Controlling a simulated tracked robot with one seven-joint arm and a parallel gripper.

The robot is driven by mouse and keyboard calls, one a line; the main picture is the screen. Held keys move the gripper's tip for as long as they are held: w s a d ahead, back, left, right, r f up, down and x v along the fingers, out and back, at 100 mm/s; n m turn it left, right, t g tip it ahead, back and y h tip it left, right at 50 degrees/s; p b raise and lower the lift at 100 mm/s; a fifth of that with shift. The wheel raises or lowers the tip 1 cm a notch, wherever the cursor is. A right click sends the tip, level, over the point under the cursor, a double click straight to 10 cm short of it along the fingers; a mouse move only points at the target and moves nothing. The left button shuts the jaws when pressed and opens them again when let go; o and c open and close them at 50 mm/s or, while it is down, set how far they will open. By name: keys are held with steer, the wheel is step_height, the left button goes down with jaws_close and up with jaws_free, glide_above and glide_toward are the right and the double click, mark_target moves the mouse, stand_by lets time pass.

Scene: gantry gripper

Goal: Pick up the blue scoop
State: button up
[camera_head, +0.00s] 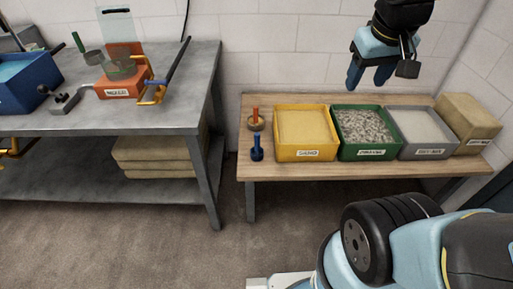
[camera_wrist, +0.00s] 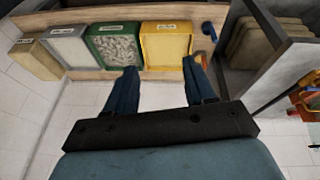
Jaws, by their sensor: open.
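The blue scoop (camera_head: 257,149) stands with its handle up at the left end of the wooden table, left of the yellow sand bin. In the wrist view the blue scoop (camera_wrist: 207,29) shows small at the upper right, beside the yellow bin. My gripper (camera_head: 369,78) is open and empty, fingers pointing down, high above the bins and well to the right of the scoop. In the wrist view my gripper (camera_wrist: 159,68) has its two blue fingers spread apart with nothing between them.
An orange-handled scoop (camera_head: 255,119) stands just behind the blue one. The yellow sand bin (camera_head: 305,158), green gravel bin (camera_head: 366,155) and grey bin (camera_head: 426,155) stand in a row. A metal workbench (camera_head: 190,115) with a mixer (camera_head: 121,90) is left, across a gap.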

steer(key=w+a+f+n+g+h, duration=0.1)
steer(key=w+f+n+g+h, duration=0.3)
steer(key=w+f, duration=0.6)
steer(key=n+t, duration=1.7)
steer(key=n, duration=1)
glide_toward(258, 136)
step_height(258, 136, down, 3)
steer(key=x, duration=1.3)
steer(key=shift+w+a+r, duration=0.1)
steer(key=shift+w+a, duration=0.05)
steer(key=shift+a, duration=0.1)
steer(key=c, duration=1)
